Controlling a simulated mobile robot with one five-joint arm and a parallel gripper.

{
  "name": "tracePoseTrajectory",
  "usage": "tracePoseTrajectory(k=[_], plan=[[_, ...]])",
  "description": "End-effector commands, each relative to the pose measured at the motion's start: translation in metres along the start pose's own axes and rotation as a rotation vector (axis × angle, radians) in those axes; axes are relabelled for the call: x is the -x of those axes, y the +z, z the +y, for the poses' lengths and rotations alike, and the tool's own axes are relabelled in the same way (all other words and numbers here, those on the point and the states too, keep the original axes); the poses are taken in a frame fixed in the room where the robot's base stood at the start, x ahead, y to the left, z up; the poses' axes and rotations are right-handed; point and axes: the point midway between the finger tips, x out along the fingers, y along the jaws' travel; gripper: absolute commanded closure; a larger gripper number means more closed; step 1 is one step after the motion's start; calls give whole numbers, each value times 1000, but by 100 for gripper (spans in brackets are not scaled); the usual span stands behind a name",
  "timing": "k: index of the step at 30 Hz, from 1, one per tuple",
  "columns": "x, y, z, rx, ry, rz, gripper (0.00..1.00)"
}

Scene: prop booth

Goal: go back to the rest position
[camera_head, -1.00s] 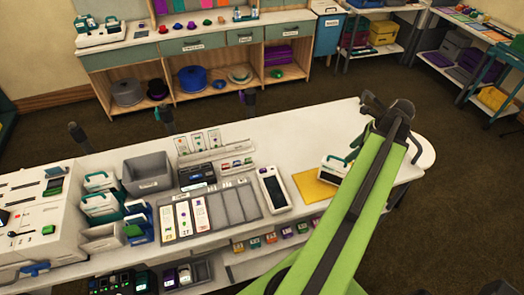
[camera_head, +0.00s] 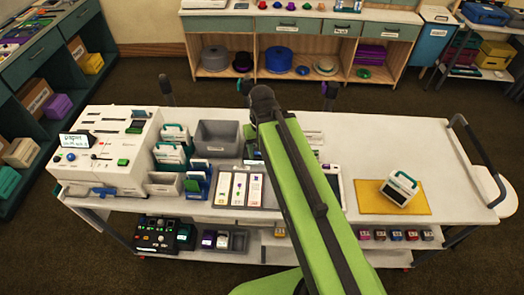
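My green arm reaches up from the bottom over the middle of the white cart. Its dark end with my gripper (camera_head: 250,92) is near the cart's back edge. The fingers are small and partly hidden behind the wrist, so I cannot tell whether they are open or shut. No held thing shows there. A white device with a dark green handle (camera_head: 400,188) sits tilted-looking on a yellow mat (camera_head: 370,197) on the right of the cart, apart from my gripper.
The cart top (camera_head: 450,150) has bare room at the right. A white machine (camera_head: 110,150), a grey bin (camera_head: 218,138) and a card tray (camera_head: 245,188) stand left of my arm. My arm hides part of the middle. Shelving (camera_head: 300,50) stands behind, across dark carpet.

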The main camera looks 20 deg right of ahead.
Motion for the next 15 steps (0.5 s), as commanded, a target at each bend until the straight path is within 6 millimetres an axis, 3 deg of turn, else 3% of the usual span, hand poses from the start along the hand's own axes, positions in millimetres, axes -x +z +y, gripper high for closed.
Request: tracePoseTrajectory(k=[8, 11, 15], plan=[[-5, 0, 0, 1, -1, 0, 42], [-27, 0, 0, 0, -1, 0, 42], [-71, 0, 0, -1, -1, 0, 42]])
